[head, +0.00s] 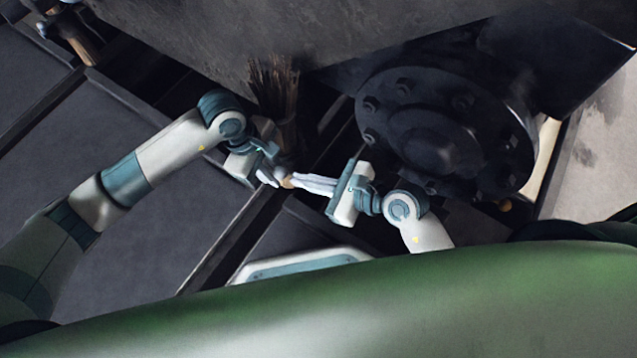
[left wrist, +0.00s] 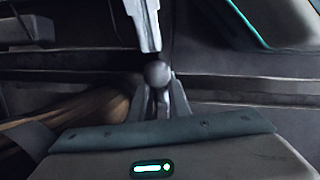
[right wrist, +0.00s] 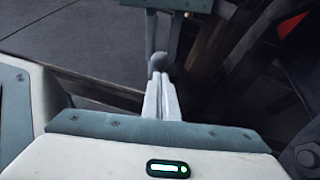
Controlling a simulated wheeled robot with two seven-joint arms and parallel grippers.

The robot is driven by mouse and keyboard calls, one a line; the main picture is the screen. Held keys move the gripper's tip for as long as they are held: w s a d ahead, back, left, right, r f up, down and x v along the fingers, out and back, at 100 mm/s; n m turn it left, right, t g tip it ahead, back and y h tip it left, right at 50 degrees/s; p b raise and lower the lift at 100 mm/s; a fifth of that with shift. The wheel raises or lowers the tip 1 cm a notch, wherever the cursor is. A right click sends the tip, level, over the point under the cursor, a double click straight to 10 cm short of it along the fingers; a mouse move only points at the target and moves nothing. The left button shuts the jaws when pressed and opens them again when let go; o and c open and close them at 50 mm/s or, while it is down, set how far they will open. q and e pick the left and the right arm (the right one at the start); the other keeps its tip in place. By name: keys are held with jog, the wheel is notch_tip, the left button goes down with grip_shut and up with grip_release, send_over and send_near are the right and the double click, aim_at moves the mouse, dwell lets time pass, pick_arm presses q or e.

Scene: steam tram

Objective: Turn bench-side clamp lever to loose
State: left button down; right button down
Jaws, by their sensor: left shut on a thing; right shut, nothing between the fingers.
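A grey ball-ended lever, which I take as the clamp lever, shows its round knob (left wrist: 156,74) in the left wrist view. The same knob (right wrist: 158,62) is just beyond my right fingertips in the right wrist view. My left gripper (left wrist: 158,92) is shut on the lever just below the knob. In the head view my left gripper (head: 268,178) and right gripper (head: 294,182) meet almost tip to tip, with a small tan spot between them. My right gripper (right wrist: 159,82) is shut and empty, close by the knob; I cannot tell if it touches. The clamp's base is hidden.
A bundle of brown bristles (head: 272,85) stands right behind my left gripper. A large dark bolted disc (head: 440,135) is close above my right gripper. A dark overhanging panel (head: 260,40) spans the top. Dark floor plates (head: 190,215) lie open at left.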

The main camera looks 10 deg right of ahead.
pick_arm(q)
jog(key=shift+s+d+r, duration=0.15)
jog(key=shift+s+d, duration=0.05)
jog(key=shift+d, duration=0.15)
pick_arm(e)
jog(key=shift+w+a+r, duration=0.15)
jog(key=shift+a, duration=0.05)
pick_arm(q)
jog(key=shift+d, duration=0.15)
jog(key=shift+s, duration=0.15)
pick_arm(e)
jog(key=shift+w+a+r, duration=0.45)
jog(key=shift+a+r, duration=0.15)
jog(key=shift+r, duration=0.05)
jog(key=shift+a, duration=0.1)
pick_arm(q)
jog(key=c, duration=1.7)
grip_release()
jog(key=shift+o, duration=0.2)
jog(key=shift+w+a, duration=0.2)
jog(key=shift+a, duration=0.15)
pick_arm(e)
jog(key=shift+f, duration=0.15)
